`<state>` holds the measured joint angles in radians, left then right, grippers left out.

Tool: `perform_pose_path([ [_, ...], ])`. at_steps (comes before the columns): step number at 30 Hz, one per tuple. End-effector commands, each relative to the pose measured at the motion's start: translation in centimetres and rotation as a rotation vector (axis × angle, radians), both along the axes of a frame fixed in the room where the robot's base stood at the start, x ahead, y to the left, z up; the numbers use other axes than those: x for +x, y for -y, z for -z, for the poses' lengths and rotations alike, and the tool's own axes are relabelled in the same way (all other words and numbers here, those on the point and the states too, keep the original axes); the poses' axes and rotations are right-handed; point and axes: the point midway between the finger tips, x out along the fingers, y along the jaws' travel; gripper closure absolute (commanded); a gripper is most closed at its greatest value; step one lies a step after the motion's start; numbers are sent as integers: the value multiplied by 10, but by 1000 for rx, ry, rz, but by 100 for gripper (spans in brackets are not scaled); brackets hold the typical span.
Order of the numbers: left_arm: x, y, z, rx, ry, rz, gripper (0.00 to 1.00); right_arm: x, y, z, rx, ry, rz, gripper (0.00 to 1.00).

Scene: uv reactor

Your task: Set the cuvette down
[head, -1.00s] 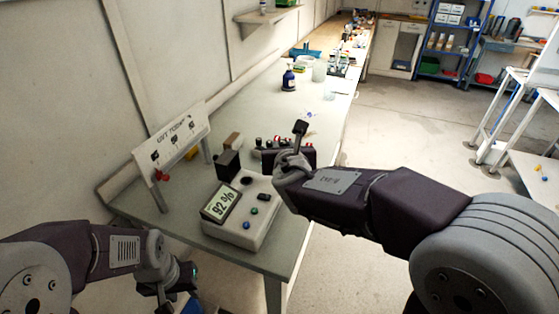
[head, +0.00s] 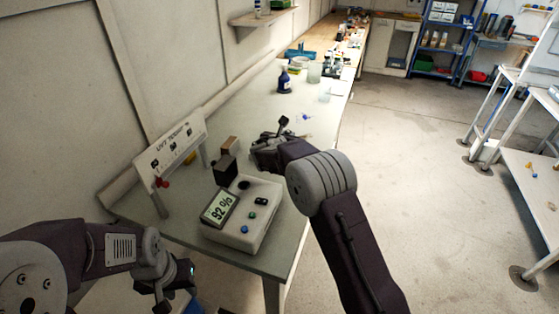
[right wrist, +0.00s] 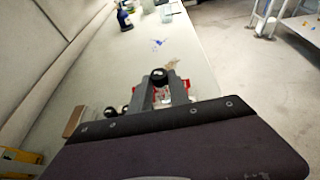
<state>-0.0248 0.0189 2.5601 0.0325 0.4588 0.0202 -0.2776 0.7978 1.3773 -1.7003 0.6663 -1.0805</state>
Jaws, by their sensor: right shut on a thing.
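My right gripper (head: 262,140) is over the bench behind the white meter, and its arm hides much of what lies under it. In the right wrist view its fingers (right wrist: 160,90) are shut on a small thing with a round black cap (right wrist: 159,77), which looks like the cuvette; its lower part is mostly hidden. Red caps show beside and behind the fingers, where the rack stood in the earlier head view. I cannot tell whether the cuvette touches the rack. My left gripper (head: 176,284) hangs low at the bench's near left, and its jaw opening is unclear.
The white meter (head: 262,222) reads 92 % and has a black block (head: 225,170) behind it. A panel on legs (head: 168,152) stands at left. A blue bottle (head: 284,82) and glassware (head: 314,72) stand further back. The middle of the bench (head: 260,105) is clear.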

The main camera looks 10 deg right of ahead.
Motion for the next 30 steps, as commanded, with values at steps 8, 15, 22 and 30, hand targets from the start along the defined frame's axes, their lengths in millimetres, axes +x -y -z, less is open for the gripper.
perform_pose_path([
  [8, 0, 0, 7, 0, 0, 0, 61, 0, -1, 45, 0, -1, -1, 100],
  [15, 0, 0, 10, 0, 0, 0, 61, 0, 0, 75, -2, -3, -2, 100],
  [22, 0, 0, 10, 0, 0, 0, 61, 0, -1, 82, 0, 0, -1, 100],
  [30, 0, 0, 17, 0, 0, 0, 61, 0, -1, 88, 0, 0, -1, 100],
])
